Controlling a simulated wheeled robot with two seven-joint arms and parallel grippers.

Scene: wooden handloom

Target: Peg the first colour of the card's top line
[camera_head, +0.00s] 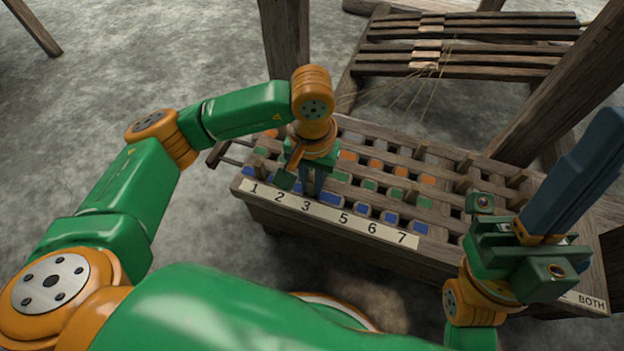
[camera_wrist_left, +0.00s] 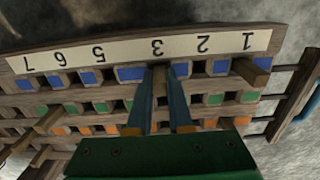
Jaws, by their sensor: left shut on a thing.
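The wooden peg board has rows of blue, green and orange squares and a number strip (camera_head: 330,213) along its near edge. My left gripper (camera_head: 312,192) points down at the blue row, close by the 3. In the left wrist view its two blue fingers (camera_wrist_left: 163,112) are shut on a wooden peg (camera_wrist_left: 159,77), which stands at the blue row beside the 3. I cannot tell how deep the peg sits. My right gripper (camera_head: 578,170) is off to the right with its blue fingers pointing up; its opening is unclear. I see no card.
Another peg (camera_wrist_left: 252,72) stands by the 1, and several more pegs (camera_head: 465,162) stand towards the board's right. A label reading BOTH (camera_head: 591,302) is at the lower right. Wooden loom bars with threads (camera_head: 430,62) lie behind. Grey floor is open at left.

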